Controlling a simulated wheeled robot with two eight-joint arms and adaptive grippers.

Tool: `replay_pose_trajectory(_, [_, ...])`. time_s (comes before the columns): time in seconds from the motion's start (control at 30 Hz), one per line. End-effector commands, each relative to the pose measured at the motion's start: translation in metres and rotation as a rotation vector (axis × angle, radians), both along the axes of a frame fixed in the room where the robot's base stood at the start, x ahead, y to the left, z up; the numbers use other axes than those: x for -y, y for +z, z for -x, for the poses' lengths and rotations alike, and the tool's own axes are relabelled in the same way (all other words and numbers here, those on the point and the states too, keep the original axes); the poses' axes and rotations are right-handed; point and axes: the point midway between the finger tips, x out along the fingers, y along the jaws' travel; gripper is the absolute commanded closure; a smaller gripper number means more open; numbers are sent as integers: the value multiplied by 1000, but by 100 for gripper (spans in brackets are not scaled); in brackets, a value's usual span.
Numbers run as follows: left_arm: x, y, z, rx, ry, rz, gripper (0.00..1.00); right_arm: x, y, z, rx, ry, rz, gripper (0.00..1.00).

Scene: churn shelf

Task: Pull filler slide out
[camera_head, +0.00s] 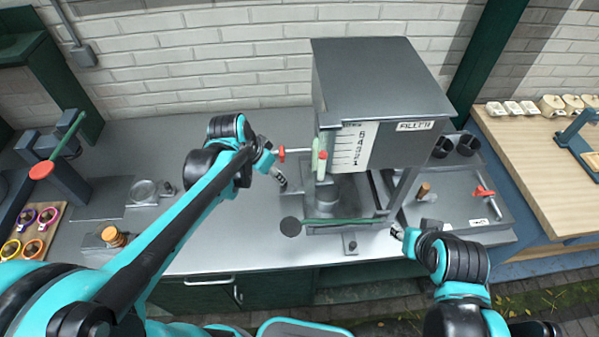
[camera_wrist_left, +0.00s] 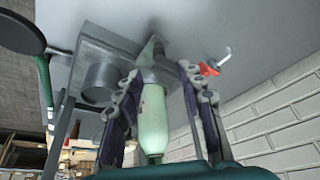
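The filler is a dark grey box (camera_head: 385,105) with a white number scale (camera_head: 352,148) on its front. A pale green upright handle (camera_head: 319,158) stands at the scale's left; I take it as the slide's grip. In the left wrist view the green handle (camera_wrist_left: 153,118) lies between the two fingers of my left gripper (camera_wrist_left: 162,112). Gaps show on both sides, so the gripper is open around it. In the head view my left gripper (camera_head: 280,178) is left of the filler. My right gripper (camera_head: 397,233) is near the filler's lower right; its fingers are too small to read.
A red-handled tap (camera_head: 282,154) sticks out left of the filler. A green bar with a dark disc (camera_head: 290,227) crosses below it. A grey tray (camera_head: 455,205) lies right.

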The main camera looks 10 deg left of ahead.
Motion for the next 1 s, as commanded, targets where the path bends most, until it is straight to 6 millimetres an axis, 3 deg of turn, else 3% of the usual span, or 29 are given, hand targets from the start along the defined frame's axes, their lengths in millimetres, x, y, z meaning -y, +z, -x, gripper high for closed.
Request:
replay_pose_trajectory(0.17, [2, -15, -8, -4, -16, 1, 61, 0, -5, 0, 0, 0, 0, 60])
replay_pose_trajectory(0.5, [12, -64, -25, -4, -15, 1, 61, 0, -25, 0, 0, 0, 0, 60])
replay_pose_trajectory(0.93, [15, -74, -29, -3, -13, 1, 61, 0, -27, 0, 0, 0, 0, 60])
replay_pose_trajectory(1.0, [15, -74, -29, -3, -13, 1, 80, 0, -27, 0, 0, 0, 0, 60])
